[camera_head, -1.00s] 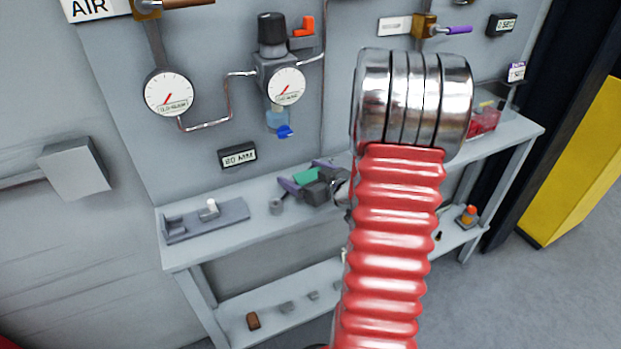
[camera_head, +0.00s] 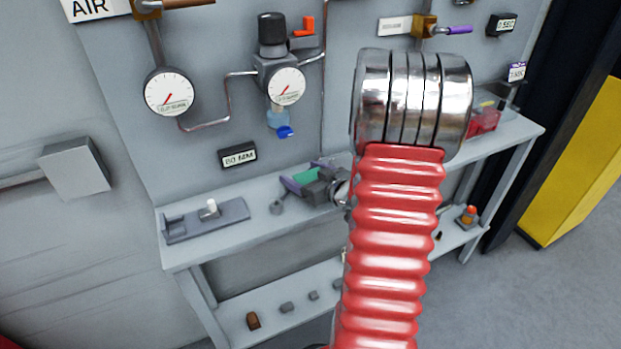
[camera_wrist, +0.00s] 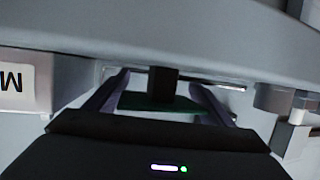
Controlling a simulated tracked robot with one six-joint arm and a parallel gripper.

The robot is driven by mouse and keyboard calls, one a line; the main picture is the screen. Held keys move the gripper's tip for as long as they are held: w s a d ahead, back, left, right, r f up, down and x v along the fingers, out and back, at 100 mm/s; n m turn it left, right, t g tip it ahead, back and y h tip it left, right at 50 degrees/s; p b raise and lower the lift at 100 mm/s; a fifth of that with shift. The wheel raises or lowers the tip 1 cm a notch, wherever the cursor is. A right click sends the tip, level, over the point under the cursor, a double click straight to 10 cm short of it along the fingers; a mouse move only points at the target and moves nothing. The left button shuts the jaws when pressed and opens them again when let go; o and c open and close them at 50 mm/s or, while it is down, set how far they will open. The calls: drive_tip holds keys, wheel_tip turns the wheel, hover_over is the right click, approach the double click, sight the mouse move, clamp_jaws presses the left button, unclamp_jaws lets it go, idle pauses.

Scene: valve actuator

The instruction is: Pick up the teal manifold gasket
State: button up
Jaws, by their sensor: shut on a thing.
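The teal manifold gasket (camera_head: 306,177) is a flat green-teal piece between the two purple fingers of my gripper (camera_head: 305,175), by the back of the bench top. In the wrist view the gasket (camera_wrist: 150,102) shows as a dark teal strip between the fingers of my gripper (camera_wrist: 158,98), partly covered by a dark upright block (camera_wrist: 162,84). My gripper is shut on the gasket. I cannot tell whether the gasket touches the bench or hangs just above it. My red arm hides part of the bench to the right.
On the grey bench (camera_head: 195,250) a grey fixture with a white peg (camera_head: 208,212) stands left, and a small grey cylinder (camera_head: 277,207) lies near my gripper. A red bin (camera_head: 484,122) stands at the right end. Gauges (camera_head: 168,93) and pipes line the wall behind.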

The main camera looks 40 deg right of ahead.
drive_tip(key=shift+r, duration=0.15)
wheel_tip(320, 180, up, 10)
drive_tip(key=shift+f, duration=0.1)
idle(0.7)
drive_tip(key=shift+s, duration=0.15)
idle(0.7)
